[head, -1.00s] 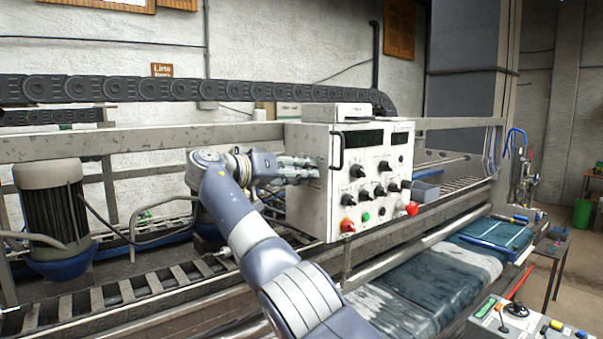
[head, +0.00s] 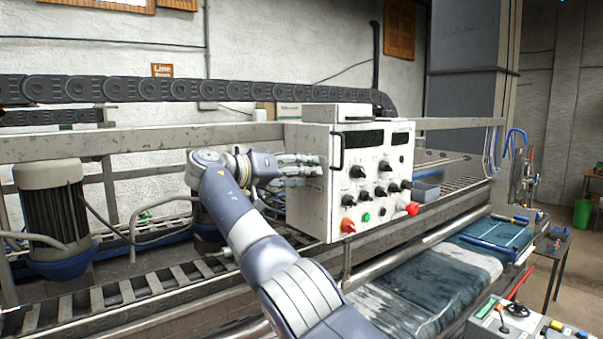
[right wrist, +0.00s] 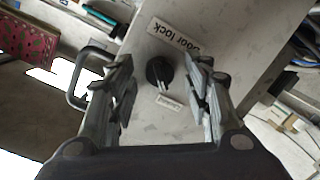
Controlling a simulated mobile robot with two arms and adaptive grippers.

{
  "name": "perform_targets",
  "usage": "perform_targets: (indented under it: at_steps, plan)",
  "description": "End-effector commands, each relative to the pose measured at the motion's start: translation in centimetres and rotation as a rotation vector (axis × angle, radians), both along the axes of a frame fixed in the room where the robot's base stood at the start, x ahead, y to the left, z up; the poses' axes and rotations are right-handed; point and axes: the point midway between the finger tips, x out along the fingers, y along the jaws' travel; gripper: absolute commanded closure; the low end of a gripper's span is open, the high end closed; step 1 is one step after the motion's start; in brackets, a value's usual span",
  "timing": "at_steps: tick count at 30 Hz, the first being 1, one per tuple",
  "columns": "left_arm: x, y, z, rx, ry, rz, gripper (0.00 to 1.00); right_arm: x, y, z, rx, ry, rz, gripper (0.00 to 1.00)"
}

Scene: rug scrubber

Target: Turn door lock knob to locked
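The door lock knob (right wrist: 158,72) is a small black round knob on the side panel of the control box, with a "Door lock" label (right wrist: 173,37) by it. A smaller label (right wrist: 168,101) sits on its other side, too small to read surely. My right gripper (right wrist: 160,82) is open, with one finger on each side of the knob in the right wrist view. I see gaps between the fingers and the knob. In the head view the gripper (head: 317,168) is at the left side of the white control box (head: 309,215), and the knob is hidden there. My left gripper is not in view.
The box front has several black knobs, a red button (head: 412,209) and a dark handle (head: 336,152) at its front left edge. The handle (right wrist: 77,82) also shows close to one finger in the right wrist view. A motor (head: 50,205) stands at the left.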

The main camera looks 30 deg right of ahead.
Motion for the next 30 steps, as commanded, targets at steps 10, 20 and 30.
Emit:
perform_targets:
  at_steps: [10, 20, 30]
  plan:
    - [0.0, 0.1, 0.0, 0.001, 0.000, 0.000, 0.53, -0.2, 3.1, 0.4, -0.001, 0.000, 0.003, 0.54]
    - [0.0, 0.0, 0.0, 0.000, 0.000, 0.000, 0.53, -0.5, 7.2, 1.0, -0.001, 0.001, 0.001, 0.54]
    - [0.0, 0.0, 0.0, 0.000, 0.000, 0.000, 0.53, -0.5, 7.4, 1.0, 0.000, 0.000, 0.000, 0.54]
